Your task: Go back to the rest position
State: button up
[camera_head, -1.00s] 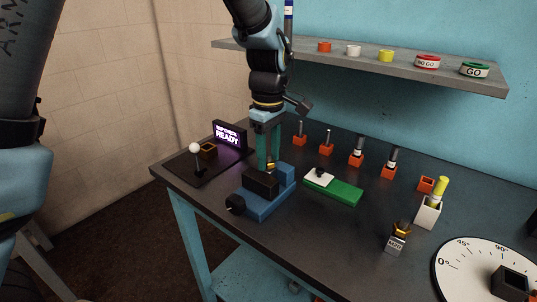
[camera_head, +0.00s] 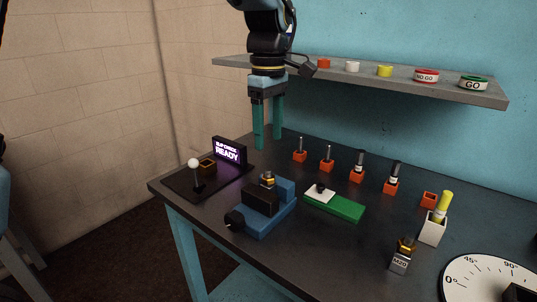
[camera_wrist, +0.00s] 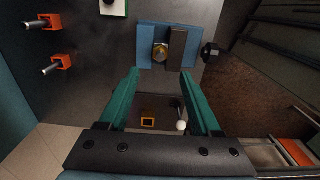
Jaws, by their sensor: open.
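My gripper (camera_head: 268,146) has two green fingers and hangs open and empty above the back left of the bench (camera_head: 330,238). It points down, clear of everything below. A blue vise (camera_head: 268,216) with dark jaws and a black knob stands below and in front of it. A brass fitting (camera_head: 267,180) sits upright between the vise jaws. In the wrist view the open fingers (camera_wrist: 160,85) show with the brass fitting (camera_wrist: 161,53) beyond their tips.
A black panel (camera_head: 180,185) with a white-knobbed lever and a lit READY sign (camera_head: 228,151) stands at left. A green block (camera_head: 340,207) lies right of the vise. Several orange holders line the back. A shelf (camera_head: 400,81) with coloured rings runs along the wall, close to my arm.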

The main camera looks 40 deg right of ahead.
jog(key=shift+r, duration=0.65)
jog(key=w+a+f+m, duration=0.1)
jog(key=w+a+f, duration=0.2)
jog(key=w+a, duration=0.5)
jog(key=w+a+f+m, duration=0.1)
jog(key=w+a+f, duration=0.25)
jog(key=a, duration=0.85)
jog(key=s+a+f+m, duration=0.1)
jog(key=a+f, duration=0.2)
jog(key=a, duration=0.7)
jog(key=s+a+f+m+t, duration=0.1)
jog(key=a+f, duration=0.1)
jog(key=a, duration=0.9)
jog(key=shift+s+a+f+t, duration=0.15)
jog(key=shift+s+f+t, duration=0.15)
jog(key=shift+f, duration=0.1)
